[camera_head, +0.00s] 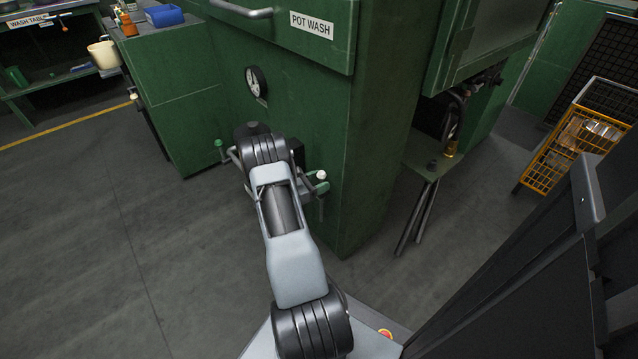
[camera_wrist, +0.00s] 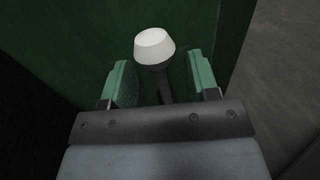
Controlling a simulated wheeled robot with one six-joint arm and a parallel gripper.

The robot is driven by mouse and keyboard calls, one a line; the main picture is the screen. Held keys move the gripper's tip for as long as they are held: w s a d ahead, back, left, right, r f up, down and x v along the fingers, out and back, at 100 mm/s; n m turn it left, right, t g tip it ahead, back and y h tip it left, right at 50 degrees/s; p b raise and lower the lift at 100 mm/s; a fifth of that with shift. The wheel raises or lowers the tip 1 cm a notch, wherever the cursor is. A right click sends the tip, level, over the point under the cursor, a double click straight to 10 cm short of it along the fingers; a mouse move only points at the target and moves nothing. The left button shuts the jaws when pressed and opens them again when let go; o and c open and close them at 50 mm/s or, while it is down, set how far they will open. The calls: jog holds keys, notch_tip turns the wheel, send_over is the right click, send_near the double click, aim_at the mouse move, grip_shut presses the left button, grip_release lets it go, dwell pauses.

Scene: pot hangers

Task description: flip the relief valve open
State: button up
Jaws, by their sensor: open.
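A white knob (camera_wrist: 154,45) on a dark stem stands out near the green wall of the pot wash unit. It is the end of a lever, which I take as the relief valve's handle. My gripper (camera_wrist: 160,76) is open, with one green finger on each side of the stem and the knob just beyond the fingertips. I see no clear contact. In the head view the white knob (camera_head: 321,174) shows just right of my arm. My arm hides much of the gripper and the valve's body there.
A green knob (camera_head: 219,144) on piping stands left of my arm. A yellow wire basket (camera_head: 565,150) stands at the right. The floor at left is clear.

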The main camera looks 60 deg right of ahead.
jog(key=shift+c, duration=0.5)
grip_shut()
